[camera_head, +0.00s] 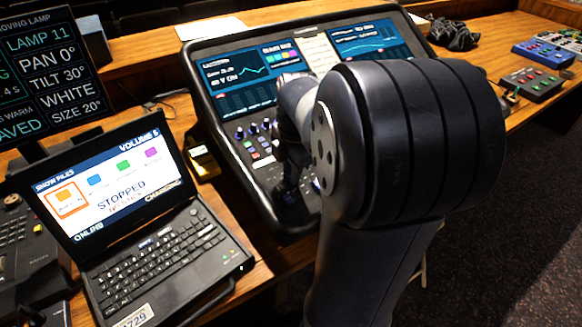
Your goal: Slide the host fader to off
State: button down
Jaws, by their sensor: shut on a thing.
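The mixing desk (228,137) stands on the wooden table, with two lit screens along its top and knobs and buttons below. My arm comes in from the lower right and covers much of the desk's right and lower part. My gripper (288,195) is dark and points down at the desk's lower fader area. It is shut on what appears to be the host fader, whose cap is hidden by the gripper. The fader's label and exact position cannot be read from here.
An open laptop (165,251) showing "STOPPED" sits left of the desk. A lamp display (45,75) stands behind it. Small control boxes (532,83) and dark cables (452,34) lie at the right.

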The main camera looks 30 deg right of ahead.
aim_at(304, 196)
jog(key=shift+s+d+f, duration=0.1)
jog(key=shift+s+f, duration=0.05)
jog(key=shift+s, duration=1.25)
jog(key=shift+s+d+f, duration=0.1)
jog(key=shift+s+f, duration=0.05)
jog(key=shift+s, duration=1.2)
jog(key=c, duration=1.2)
grip_release()
jog(key=shift+c, duration=0.2)
jog(key=shift+r, duration=0.1)
notch_tip(304, 196, up, 11)
jog(key=s+p, duration=0.1)
jog(key=shift+s+f, duration=0.15)
jog(key=shift+f, duration=0.05)
